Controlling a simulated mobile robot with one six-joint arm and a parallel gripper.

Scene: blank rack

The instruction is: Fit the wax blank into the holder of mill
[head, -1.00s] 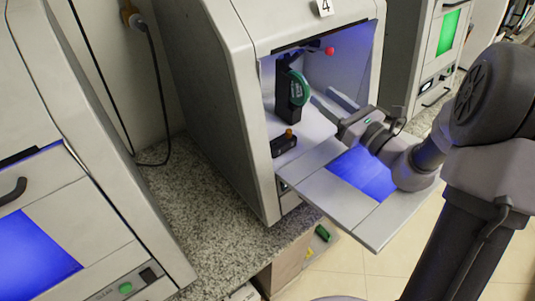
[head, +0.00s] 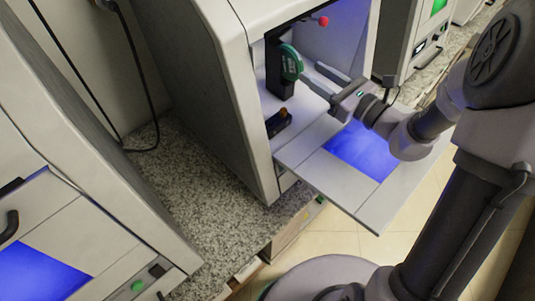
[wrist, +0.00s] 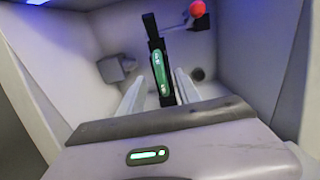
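The wax blank (head: 291,62) is a green disc with a printed label. It stands upright in the black holder (head: 272,68) inside the open mill. The wrist view shows the blank edge-on (wrist: 160,72) in the holder (wrist: 152,30). My gripper (head: 310,72) reaches in over the lowered door, just in front of the blank. In the wrist view its two pale fingers (wrist: 160,76) are apart, one on each side of the blank's line, with nothing seen gripped. How deep the blank sits in the holder cannot be told.
A red knob (head: 323,21) is above and right of the holder. A small dark block with an orange knob (head: 278,122) sits on the chamber floor. The lowered door (head: 320,172) lies under my wrist. Another machine (head: 75,215) stands at left, with bare granite counter (head: 195,165) between.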

